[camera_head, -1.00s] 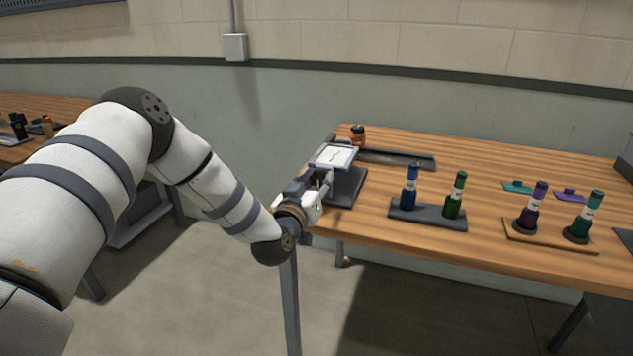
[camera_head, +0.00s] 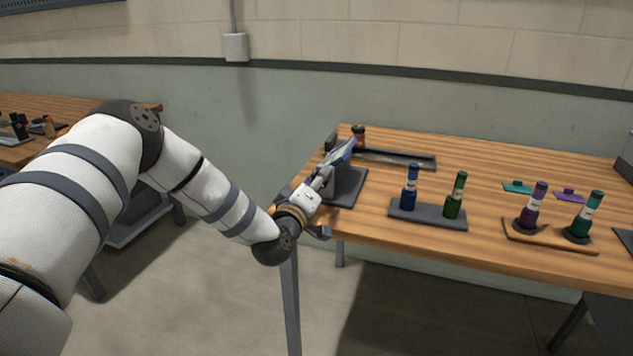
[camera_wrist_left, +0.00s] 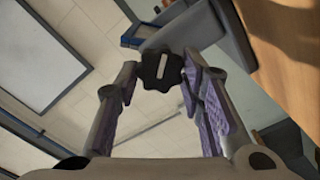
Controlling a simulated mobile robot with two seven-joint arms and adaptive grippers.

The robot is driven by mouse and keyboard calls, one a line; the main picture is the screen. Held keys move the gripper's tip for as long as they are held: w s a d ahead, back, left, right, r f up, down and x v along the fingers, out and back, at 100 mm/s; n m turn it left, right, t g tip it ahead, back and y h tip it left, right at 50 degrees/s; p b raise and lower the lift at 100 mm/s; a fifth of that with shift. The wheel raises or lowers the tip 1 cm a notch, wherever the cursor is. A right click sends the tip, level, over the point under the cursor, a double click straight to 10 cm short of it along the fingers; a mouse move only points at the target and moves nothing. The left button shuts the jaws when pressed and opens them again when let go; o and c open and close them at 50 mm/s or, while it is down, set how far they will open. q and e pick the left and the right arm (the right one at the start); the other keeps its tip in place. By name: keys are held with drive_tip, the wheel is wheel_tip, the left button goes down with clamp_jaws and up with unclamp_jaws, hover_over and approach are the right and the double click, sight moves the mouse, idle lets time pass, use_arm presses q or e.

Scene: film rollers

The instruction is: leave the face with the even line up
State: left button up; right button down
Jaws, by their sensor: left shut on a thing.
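A panel (camera_head: 343,152) sits on a dark grey stand (camera_head: 347,188) at the table's left end. It is steeply tilted and shows a narrow bluish face in the head view; no line can be made out on it. My left gripper (camera_head: 323,178) reaches the stand from the left. In the left wrist view, a dark lobed knob (camera_wrist_left: 162,70) with a pale bar mark sits between the fingertips of my left gripper (camera_wrist_left: 157,78), which is shut on it. A blue edge of the panel (camera_wrist_left: 131,36) shows beyond. My right gripper is not in view.
A grey holder (camera_head: 428,217) with a blue and a green bottle stands right of the stand. A wooden tray (camera_head: 550,238) with purple and teal bottles is farther right.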

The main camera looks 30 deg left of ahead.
use_arm(q)
drive_tip(key=n, duration=0.5)
drive_tip(key=shift+f+n, duration=0.25)
drive_tip(key=shift+n, duration=0.05)
drive_tip(key=shift+n+b, duration=0.6)
drive_tip(key=shift+n, duration=1.4)
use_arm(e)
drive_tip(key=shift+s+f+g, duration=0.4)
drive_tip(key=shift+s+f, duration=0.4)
use_arm(q)
drive_tip(key=o, duration=1.1)
drive_tip(key=shift+o, duration=0.2)
drive_tip(key=shift+r, duration=0.1)
drive_tip(key=v, duration=1.2)
